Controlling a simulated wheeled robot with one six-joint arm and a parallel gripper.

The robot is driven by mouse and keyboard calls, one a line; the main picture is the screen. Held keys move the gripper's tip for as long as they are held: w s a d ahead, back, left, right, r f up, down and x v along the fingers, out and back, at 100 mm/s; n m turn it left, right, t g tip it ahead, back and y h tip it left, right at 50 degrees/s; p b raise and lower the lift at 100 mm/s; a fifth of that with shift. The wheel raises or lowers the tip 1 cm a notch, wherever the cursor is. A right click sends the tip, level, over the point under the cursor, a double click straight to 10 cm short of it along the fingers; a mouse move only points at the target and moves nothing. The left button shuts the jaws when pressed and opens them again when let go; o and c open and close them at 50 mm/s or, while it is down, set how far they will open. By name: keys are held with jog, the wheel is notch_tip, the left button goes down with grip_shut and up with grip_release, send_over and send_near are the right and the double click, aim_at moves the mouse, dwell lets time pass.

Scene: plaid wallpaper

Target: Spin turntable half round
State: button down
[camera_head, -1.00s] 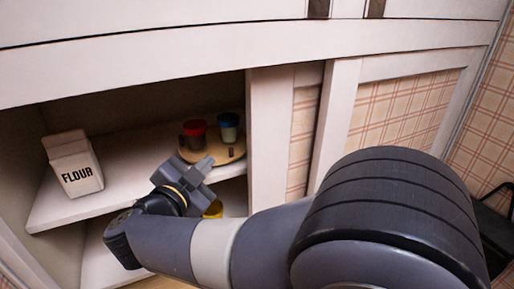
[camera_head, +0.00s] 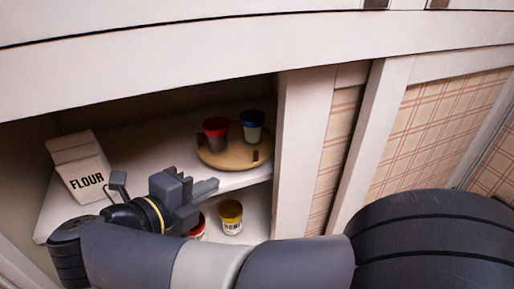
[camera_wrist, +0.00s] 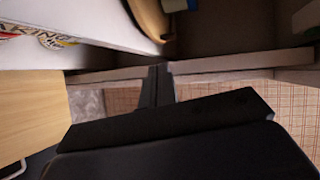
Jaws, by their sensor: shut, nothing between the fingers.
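The turntable (camera_head: 235,161) is a round wooden disc on the upper shelf of the open cabinet, near its right side. A jar with a red lid (camera_head: 216,137) and a jar with a blue lid (camera_head: 253,128) stand on it. A small dark peg (camera_head: 255,156) shows at its front right. In the wrist view, part of the wooden rim (camera_wrist: 150,20) shows at the top. My gripper (camera_head: 208,187) is shut and empty, in front of the shelf, lower left of the turntable and apart from it. Its fingers (camera_wrist: 157,85) also show in the wrist view.
A flour carton (camera_head: 83,172) stands at the left of the upper shelf (camera_head: 140,150). On the lower shelf are a yellow honey jar (camera_head: 231,219) and a partly hidden red-lidded jar (camera_head: 199,228). The cabinet's white upright (camera_head: 305,150) borders the turntable's right.

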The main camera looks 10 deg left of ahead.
aim_at(254, 159)
jog(key=x, duration=0.3)
jog(key=p+x, duration=0.1)
jog(key=x, duration=0.3)
jog(key=r+p+x, duration=0.1)
jog(key=x, duration=0.3)
jog(key=shift+w+d, duration=0.15)
jog(key=shift+w, duration=0.25)
jog(key=shift+w+d+n+t+y+b, duration=0.2)
jog(key=shift+d+n+y, duration=0.2)
jog(key=shift+y, duration=0.15)
jog(key=shift+w+d+n+t+y+b, duration=0.15)
jog(key=shift+w+d+n+t+y, duration=0.05)
jog(key=shift+d+n+y, duration=0.3)
jog(key=n+y, duration=0.1)
jog(key=w+d+n+y, duration=0.1)
jog(key=shift+w+d+t+y, duration=0.25)
jog(key=shift+d+t+y, duration=0.05)
jog(key=shift+d+y, duration=0.05)
jog(key=shift+w+d, duration=0.35)
jog(key=shift+w, duration=0.1)
